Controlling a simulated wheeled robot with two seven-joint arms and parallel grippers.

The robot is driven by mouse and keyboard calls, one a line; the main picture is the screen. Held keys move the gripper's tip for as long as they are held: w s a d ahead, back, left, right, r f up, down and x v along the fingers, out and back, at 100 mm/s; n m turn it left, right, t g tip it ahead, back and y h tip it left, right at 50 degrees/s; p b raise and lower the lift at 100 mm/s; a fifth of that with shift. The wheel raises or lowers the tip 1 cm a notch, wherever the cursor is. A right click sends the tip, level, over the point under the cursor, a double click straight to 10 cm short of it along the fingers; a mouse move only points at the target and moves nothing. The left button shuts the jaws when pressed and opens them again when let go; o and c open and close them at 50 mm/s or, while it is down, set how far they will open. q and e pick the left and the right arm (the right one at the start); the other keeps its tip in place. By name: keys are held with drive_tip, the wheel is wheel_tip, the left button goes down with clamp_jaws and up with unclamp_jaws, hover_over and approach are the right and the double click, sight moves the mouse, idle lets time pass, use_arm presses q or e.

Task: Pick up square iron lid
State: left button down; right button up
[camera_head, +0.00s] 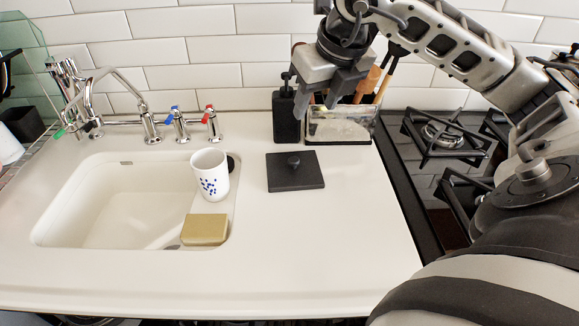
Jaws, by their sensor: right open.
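The square iron lid (296,177) lies flat on the white counter, right of the sink. It is dark grey with a small round knob (294,162) at its middle. My right gripper (316,104) comes in from the upper right and points down, above and behind the lid. Its fingers are apart and I see nothing between them. It hangs in front of the black soap dispenser and the utensil holder and partly hides them. My left gripper is out of the picture.
A white cup with blue dots (211,175) and a tan sponge (205,230) are at the sink's (110,205) right edge. A black soap dispenser (285,118) and a utensil holder (340,126) stand behind the lid. The gas hob (445,140) is right. Counter in front is clear.

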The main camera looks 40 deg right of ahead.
wheel_tip(320, 180, down, 2)
drive_tip(key=b, duration=0.1)
hover_over(293, 159)
drive_tip(key=s, duration=0.3)
wheel_tip(293, 159, down, 9)
drive_tip(key=shift+w, duration=0.1)
drive_tip(key=shift+a+x, duration=0.1)
drive_tip(key=shift+x, duration=1.25)
drive_tip(key=shift+a+x, duration=0.15)
drive_tip(key=shift+x, duration=1.2)
drive_tip(key=shift+w+r, duration=0.1)
drive_tip(key=shift+w, duration=0.05)
clamp_jaws()
